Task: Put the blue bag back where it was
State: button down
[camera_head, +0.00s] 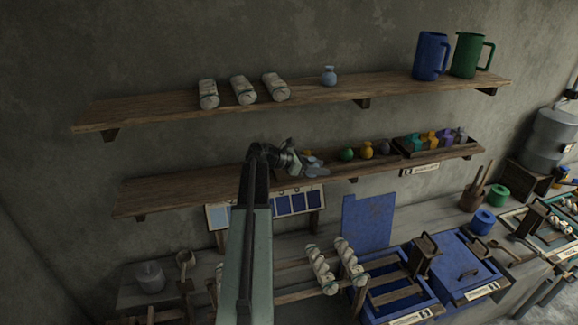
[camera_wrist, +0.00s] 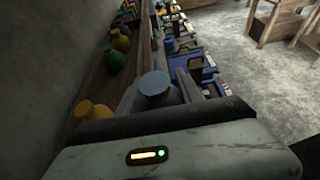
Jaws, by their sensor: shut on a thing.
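My gripper (camera_head: 314,169) is in front of the lower wall shelf (camera_head: 180,190), left of the green bag. It is shut on a small blue bag (camera_wrist: 157,88), which sits between the fingers in the wrist view. The bag looks upright, just out past the shelf's front edge. In the head view the gripper hides most of it. On the lower shelf stand a green bag (camera_head: 347,155), a yellow bag (camera_head: 367,150) and a dark bag (camera_head: 385,147). An orange-yellow bag (camera_wrist: 92,112) stands on the shelf nearer the wrist camera, largely hidden in the head view.
A grey-blue pouch (camera_head: 329,76) stands on the upper shelf (camera_head: 150,112) by pale yarn rolls (camera_head: 243,90) and blue and green jugs (camera_head: 431,56). A tray (camera_head: 408,149) of coloured pieces fills the lower shelf's right end. Its left part is bare. Blue boxes (camera_head: 460,262) crowd the bench below.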

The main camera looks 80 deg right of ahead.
jog(key=w+d, duration=0.2)
jog(key=w, duration=0.1)
jog(key=w+d, duration=0.3)
jog(key=w+d+f+b, duration=0.1)
jog(key=w+d, duration=0.1)
jog(key=w, duration=0.2)
jog(key=shift+d+f, duration=0.1)
jog(key=shift+d, duration=0.25)
jog(key=shift+w+d, duration=0.35)
jog(key=shift+w, duration=0.05)
notch_tip(320, 180, down, 4)
jog(key=b, duration=0.4)
jog(key=shift+a+r, duration=0.1)
jog(key=shift+r, duration=0.1)
jog(key=shift+f, duration=0.1)
jog(key=c, duration=1.2)
grip_release()
jog(key=shift+f, duration=0.1)
jog(key=o, duration=0.4)
jog(key=shift+o, duration=0.2)
